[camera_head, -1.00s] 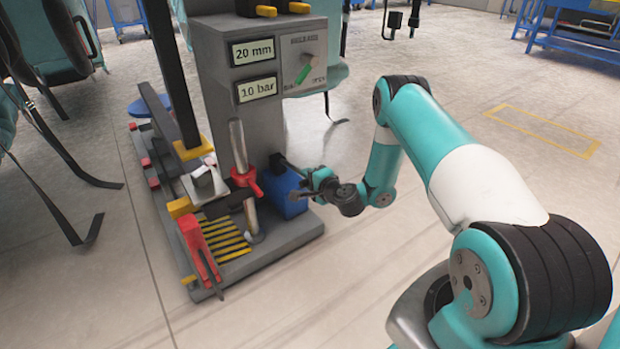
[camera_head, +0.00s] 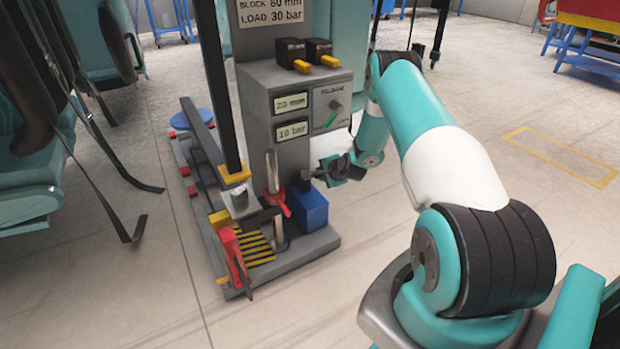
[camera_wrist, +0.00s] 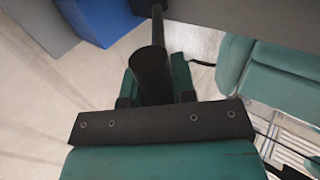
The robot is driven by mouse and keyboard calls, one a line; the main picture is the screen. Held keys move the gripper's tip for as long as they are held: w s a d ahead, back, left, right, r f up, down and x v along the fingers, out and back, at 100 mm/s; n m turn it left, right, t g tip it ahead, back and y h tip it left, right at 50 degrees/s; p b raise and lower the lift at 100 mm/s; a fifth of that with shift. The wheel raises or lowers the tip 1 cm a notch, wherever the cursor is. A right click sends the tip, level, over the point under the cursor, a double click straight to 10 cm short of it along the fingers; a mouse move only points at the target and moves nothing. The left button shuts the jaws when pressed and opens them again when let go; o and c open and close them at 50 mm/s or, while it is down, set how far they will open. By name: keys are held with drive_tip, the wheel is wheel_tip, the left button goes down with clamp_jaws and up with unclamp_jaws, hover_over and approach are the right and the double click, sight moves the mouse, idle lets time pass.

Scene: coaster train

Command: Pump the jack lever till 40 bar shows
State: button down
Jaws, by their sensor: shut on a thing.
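The jack stand is a grey post with two displays; the lower pressure display (camera_head: 292,131) reads 10 bar and the upper one (camera_head: 291,102) reads 20 mm. A blue box (camera_head: 309,207) sits on the stand's base, with the dark jack lever (camera_head: 313,174) beside its top. My gripper (camera_head: 330,169) is shut on the lever's end, above and right of the blue box. In the wrist view, the lever's thick black grip (camera_wrist: 150,72) stands between my jaws, and the blue box (camera_wrist: 98,18) shows at top left. The fingertips are partly hidden there.
A red collar (camera_head: 275,204) sits on a metal column, and a red part (camera_head: 232,255) stands at the front left. Teal seats (camera_head: 25,165) with hanging straps are at left.

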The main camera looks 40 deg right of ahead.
drive_tip(key=shift+w+d+r, duration=0.2)
drive_tip(key=shift+w+r, duration=0.65)
drive_tip(key=shift+r, duration=0.05)
drive_tip(key=shift+w+d+r, duration=0.15)
drive_tip(key=shift+w+r, duration=0.7)
drive_tip(key=c, duration=0.9)
unclamp_jaws()
drive_tip(key=shift+f, duration=0.1)
drive_tip(key=shift+c, duration=0.2)
drive_tip(key=shift+f, duration=0.1)
drive_tip(key=shift+s+p, duration=0.2)
drive_tip(key=shift+p, duration=0.15)
drive_tip(key=p+v, duration=0.5)
drive_tip(key=v, duration=1.2)
drive_tip(key=shift+s, duration=0.1)
